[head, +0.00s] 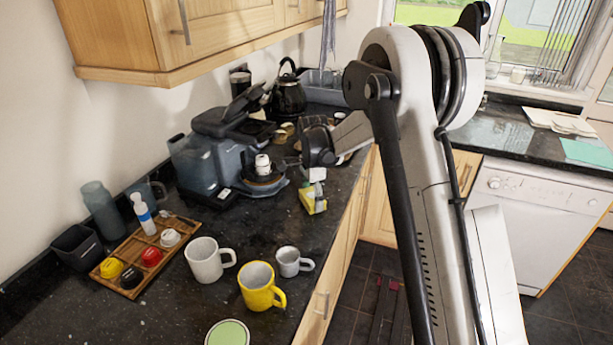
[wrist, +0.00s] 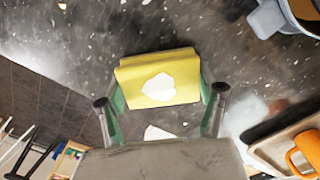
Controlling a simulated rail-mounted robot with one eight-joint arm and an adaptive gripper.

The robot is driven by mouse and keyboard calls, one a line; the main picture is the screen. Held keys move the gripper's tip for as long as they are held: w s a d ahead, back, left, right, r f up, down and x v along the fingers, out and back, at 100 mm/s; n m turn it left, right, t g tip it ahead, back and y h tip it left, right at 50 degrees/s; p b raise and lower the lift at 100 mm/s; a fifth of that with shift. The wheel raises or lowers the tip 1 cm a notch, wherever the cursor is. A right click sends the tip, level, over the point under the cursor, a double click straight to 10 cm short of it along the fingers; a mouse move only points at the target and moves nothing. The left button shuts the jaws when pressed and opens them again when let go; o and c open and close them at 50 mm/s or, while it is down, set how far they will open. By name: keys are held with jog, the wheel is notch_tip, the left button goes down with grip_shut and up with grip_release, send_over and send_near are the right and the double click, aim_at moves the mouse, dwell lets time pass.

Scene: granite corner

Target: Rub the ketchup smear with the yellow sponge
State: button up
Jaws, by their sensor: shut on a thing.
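The yellow sponge (head: 313,201) is at the front edge of the dark speckled counter, right of the coffee machine. In the wrist view the sponge (wrist: 158,68) is a yellow block with a white patch on its face, between my two green-sided fingers. My gripper (wrist: 161,92) is shut on it. In the head view my gripper (head: 314,182) is directly above the sponge, pointing down. I cannot tell whether the sponge touches the counter. I cannot make out a ketchup smear in either view; it may be hidden by the sponge or gripper.
The coffee machine (head: 222,150) stands left of my gripper, with a black kettle (head: 289,95) behind. A small grey mug (head: 289,261), a yellow mug (head: 258,287) and a white mug (head: 205,260) stand nearer. A wooden tray (head: 131,279) is at left. The counter drops to the floor at right.

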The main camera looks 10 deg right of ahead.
jog(key=shift+w+a+f, duration=0.1)
jog(key=shift+w+a, duration=0.15)
jog(key=shift+a, duration=0.1)
jog(key=r, duration=0.2)
jog(key=r+p, duration=0.1)
jog(key=r, duration=0.1)
jog(key=shift+w+a, duration=0.2)
jog(key=shift+a, duration=0.1)
jog(key=shift+r+p, duration=0.65)
jog(key=shift+r, duration=1.5)
